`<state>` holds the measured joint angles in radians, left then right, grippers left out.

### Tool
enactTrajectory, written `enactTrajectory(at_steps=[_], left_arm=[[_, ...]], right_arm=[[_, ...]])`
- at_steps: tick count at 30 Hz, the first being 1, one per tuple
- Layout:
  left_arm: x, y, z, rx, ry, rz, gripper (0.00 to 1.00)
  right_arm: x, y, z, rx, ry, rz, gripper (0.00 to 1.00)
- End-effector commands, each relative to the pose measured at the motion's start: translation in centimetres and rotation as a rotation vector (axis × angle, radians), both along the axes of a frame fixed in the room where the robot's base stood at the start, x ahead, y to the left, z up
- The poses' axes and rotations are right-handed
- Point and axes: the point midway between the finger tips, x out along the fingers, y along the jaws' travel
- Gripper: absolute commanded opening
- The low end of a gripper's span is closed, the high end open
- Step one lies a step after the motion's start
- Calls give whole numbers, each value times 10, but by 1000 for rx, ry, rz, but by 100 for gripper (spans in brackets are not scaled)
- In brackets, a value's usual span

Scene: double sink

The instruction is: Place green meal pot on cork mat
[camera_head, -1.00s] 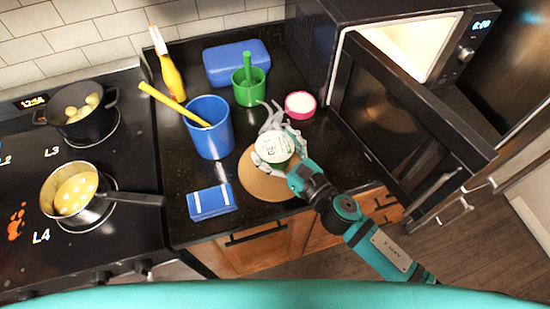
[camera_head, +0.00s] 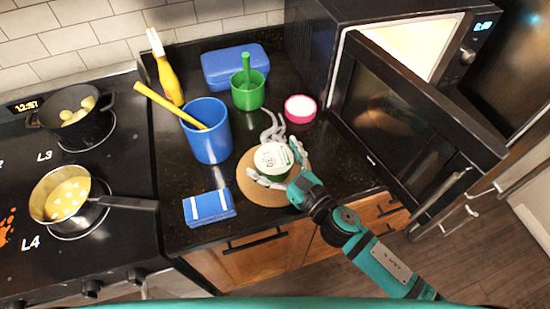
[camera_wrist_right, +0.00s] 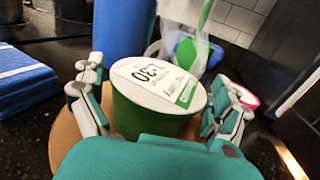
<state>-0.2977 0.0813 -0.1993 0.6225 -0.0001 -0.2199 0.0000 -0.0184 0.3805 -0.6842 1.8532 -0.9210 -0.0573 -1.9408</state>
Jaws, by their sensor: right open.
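The green meal pot (camera_head: 272,160) has a white lid with a printed label and stands upright on the round cork mat (camera_head: 263,196). In the right wrist view the green side of the pot (camera_wrist_right: 135,122) shows below the lid, and the mat (camera_wrist_right: 66,140) shows beside it. My right gripper (camera_head: 264,150) is open around the pot, with fingers on both sides of it. In the right wrist view the fingers of the right gripper (camera_wrist_right: 160,88) stand apart from the pot's sides. My left gripper is not in view.
Behind the mat stand a blue cup (camera_head: 208,132) and a green cup (camera_head: 248,92). A pink-rimmed round dish (camera_head: 300,108) sits at the back right, and a folded blue cloth (camera_head: 209,208) at the left. The open microwave door (camera_head: 390,120) hangs over the right side.

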Motion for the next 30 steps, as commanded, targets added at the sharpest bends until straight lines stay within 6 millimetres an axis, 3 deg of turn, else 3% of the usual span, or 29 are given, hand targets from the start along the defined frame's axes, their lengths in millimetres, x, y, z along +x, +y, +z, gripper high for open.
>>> enactTrajectory(at_steps=[5, 18, 30], left_arm=[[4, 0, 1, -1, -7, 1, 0], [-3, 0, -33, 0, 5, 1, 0], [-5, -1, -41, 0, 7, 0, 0]], right_arm=[[-5, -4, 1, -1, 2, 0, 100], [-75, -60, -2, -1, 2, 1, 100], [-94, -76, 4, 0, -1, 0, 100]])
